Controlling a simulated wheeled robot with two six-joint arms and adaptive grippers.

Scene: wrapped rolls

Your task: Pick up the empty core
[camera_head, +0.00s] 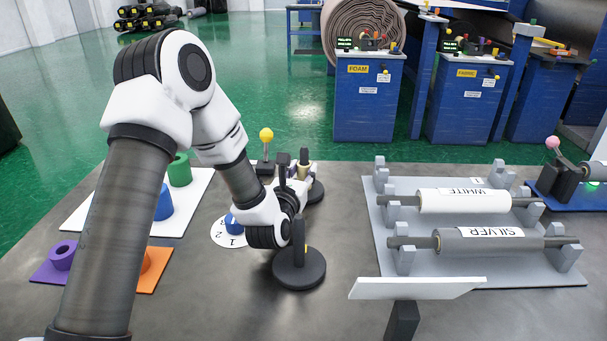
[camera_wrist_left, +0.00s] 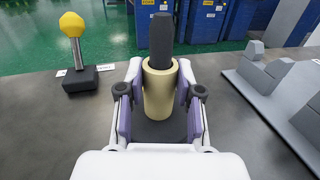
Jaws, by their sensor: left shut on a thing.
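The empty core (camera_wrist_left: 159,98) is a short tan tube standing upright around a dark post (camera_wrist_left: 161,38) in the left wrist view. The post's top sticks out above it. My left gripper (camera_wrist_left: 159,108) has a finger on each side of the core and is shut on it. In the head view the core (camera_head: 304,169) shows only in part beyond my left gripper (camera_head: 299,172), which hides much of it. My right gripper is not in view.
A grey rack (camera_head: 377,220) at the right holds a white roll (camera_head: 465,201) and a silver roll (camera_head: 488,239). A yellow ball stand (camera_head: 266,135) is behind the gripper. A dark round base (camera_head: 299,272) stands nearer. Coloured rings lie on mats at the left.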

